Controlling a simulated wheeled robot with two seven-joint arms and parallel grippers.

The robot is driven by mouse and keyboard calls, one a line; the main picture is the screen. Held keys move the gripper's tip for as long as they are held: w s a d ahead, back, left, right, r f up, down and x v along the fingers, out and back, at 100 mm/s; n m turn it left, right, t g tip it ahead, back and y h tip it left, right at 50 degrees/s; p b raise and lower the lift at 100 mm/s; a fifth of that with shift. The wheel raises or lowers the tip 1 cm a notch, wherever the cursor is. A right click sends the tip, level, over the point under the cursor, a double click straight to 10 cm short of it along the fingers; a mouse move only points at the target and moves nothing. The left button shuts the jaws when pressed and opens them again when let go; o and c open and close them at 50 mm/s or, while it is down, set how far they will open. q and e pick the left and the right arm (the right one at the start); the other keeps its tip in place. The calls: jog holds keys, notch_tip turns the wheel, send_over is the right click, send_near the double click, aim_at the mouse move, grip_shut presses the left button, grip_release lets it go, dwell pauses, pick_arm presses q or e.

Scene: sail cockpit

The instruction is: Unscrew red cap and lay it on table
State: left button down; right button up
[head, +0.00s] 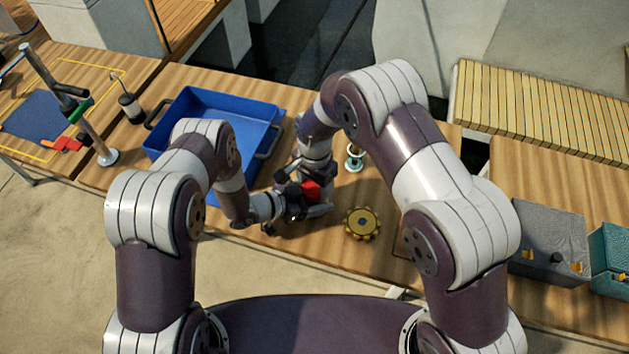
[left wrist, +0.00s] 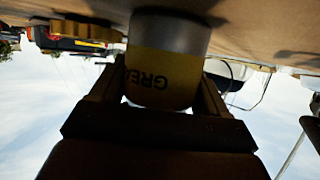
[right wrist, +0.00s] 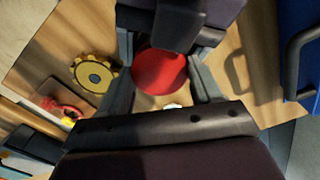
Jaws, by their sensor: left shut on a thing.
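The red cap (head: 312,190) shows in the head view between my two grippers, above the table (head: 285,245). In the right wrist view, the round red cap (right wrist: 160,72) lies between the fingers of my right gripper (right wrist: 162,85), one finger on each side; whether they press on it I cannot tell. A dark part covers some of the cap there. My left gripper (left wrist: 160,100) is shut on a yellow and grey can (left wrist: 163,65) with dark lettering, upside down in the left wrist view. In the head view the can is mostly hidden by the grippers.
A yellow toothed wheel (head: 362,223) lies on the table right of the grippers. A blue tray (head: 265,100) stands behind my left arm. A small metal fitting (head: 354,158) stands beside my right forearm. Grey (head: 550,250) and teal (head: 610,258) boxes are at far right.

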jog(key=n, duration=0.3)
jog(key=shift+n, duration=0.3)
jog(key=o, duration=1.2)
